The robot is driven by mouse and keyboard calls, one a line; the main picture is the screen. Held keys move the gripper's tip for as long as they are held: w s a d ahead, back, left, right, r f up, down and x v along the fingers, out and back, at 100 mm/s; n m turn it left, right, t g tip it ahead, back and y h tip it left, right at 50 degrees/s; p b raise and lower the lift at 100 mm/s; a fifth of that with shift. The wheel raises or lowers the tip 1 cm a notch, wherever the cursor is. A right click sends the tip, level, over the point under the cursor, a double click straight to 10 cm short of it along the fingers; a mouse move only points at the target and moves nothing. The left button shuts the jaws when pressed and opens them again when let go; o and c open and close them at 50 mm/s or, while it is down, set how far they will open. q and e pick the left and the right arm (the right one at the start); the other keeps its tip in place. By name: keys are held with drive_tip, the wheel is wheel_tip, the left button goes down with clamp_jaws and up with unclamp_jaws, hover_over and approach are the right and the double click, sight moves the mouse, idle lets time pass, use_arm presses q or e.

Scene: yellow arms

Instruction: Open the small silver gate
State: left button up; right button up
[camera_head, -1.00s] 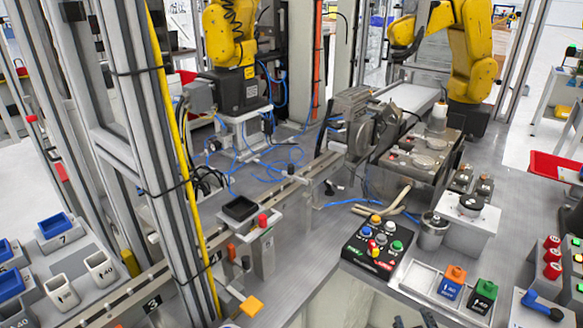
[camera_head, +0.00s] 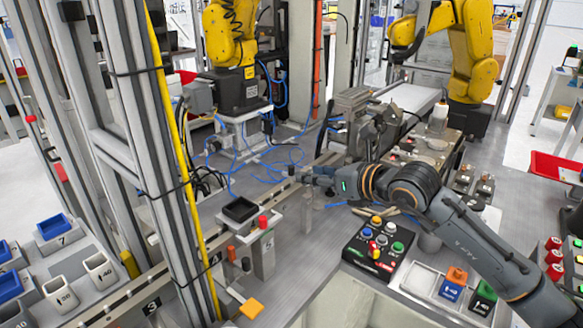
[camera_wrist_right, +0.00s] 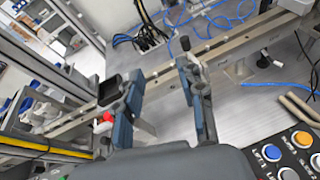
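My right gripper (camera_head: 308,186) reaches in from the right over the conveyor rail, and its dark arm crosses the right side of the head view. In the right wrist view its two blue-grey fingers (camera_wrist_right: 160,82) are spread apart with nothing held between them. A small silver fitting with a black knob (camera_wrist_right: 188,62), possibly the gate, stands by the tip of the right-hand finger; I cannot tell whether they touch. In the head view a small black knob (camera_head: 290,170) stands on the rail near the fingertips. The gate's own position is unclear. My left gripper is out of view.
The rail (camera_head: 165,267) runs diagonally across the bench. A black tray (camera_head: 240,209) and a red button (camera_head: 263,221) are left of the gripper. A button box (camera_head: 376,248) lies below my right arm. Blue hoses (camera_head: 255,165) and yellow arms (camera_head: 470,65) are behind.

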sight(292, 166)
drive_tip(key=shift+t+h, duration=0.4)
drive_tip(key=shift+h, duration=0.4)
drive_tip(key=p+x, duration=0.1)
drive_tip(key=x, duration=0.3)
drive_tip(key=w+d+p+x, duration=0.1)
drive_tip(key=x, duration=0.4)
drive_tip(key=w+d+p+x, duration=0.1)
drive_tip(key=x, duration=0.3)
drive_tip(key=shift+w+f, duration=0.15)
drive_tip(key=shift+f, duration=0.05)
clamp_jaws()
